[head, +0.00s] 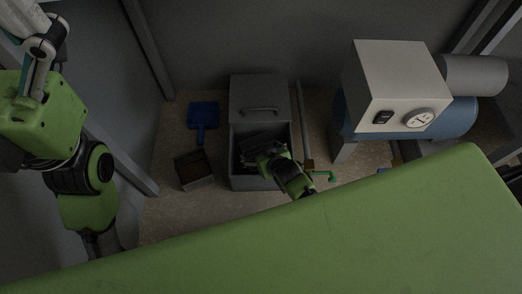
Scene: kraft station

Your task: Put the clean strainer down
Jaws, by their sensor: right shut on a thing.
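My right gripper (268,153) reaches into the open front part of a grey box (259,98) on the floor. It is shut on a dark grey, slatted-looking piece, which I take to be the strainer (256,140). The strainer is inside the opening, below the rim. The gripper covers part of it, and I cannot tell whether it touches the bottom. My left gripper (42,52) is raised at the top left, far from the box; its jaw state is unclear.
A blue dustpan (202,116) and a small brown open box (194,169) lie left of the grey box. A pole (302,118) stands close on its right. A machine with a white housing (398,78) and a blue drum (452,117) stands farther right.

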